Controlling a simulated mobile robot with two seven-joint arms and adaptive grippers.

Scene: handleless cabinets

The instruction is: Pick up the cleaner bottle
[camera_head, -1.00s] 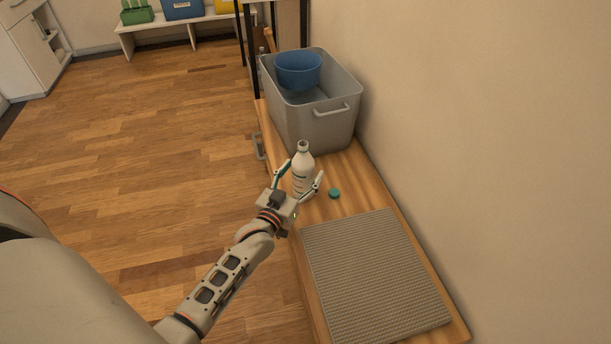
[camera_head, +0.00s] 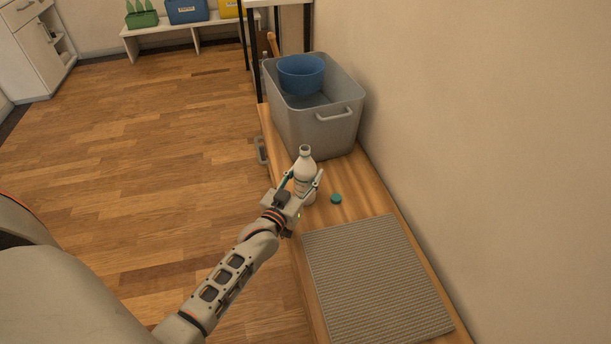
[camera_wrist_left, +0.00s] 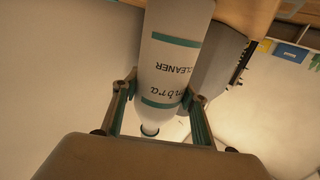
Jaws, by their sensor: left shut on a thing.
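The white cleaner bottle (camera_head: 305,166) stands upright on the wooden bench top, its neck uncapped. My left gripper (camera_head: 304,186) is shut on the bottle, with one finger on each side of its body. In the left wrist view the bottle (camera_wrist_left: 172,60) appears upside down, its "CLEANER" label readable between the two fingers of the gripper (camera_wrist_left: 162,95). A small teal cap (camera_head: 336,199) lies on the bench just right of the bottle. My right gripper is not in view.
The wooden bench (camera_head: 372,195) runs along the wall. A grey tub (camera_head: 318,135) holding a blue bowl (camera_head: 301,75) stands behind the bottle. A ribbed grey mat (camera_head: 375,280) lies in front. Open floor (camera_head: 150,150) is to the left.

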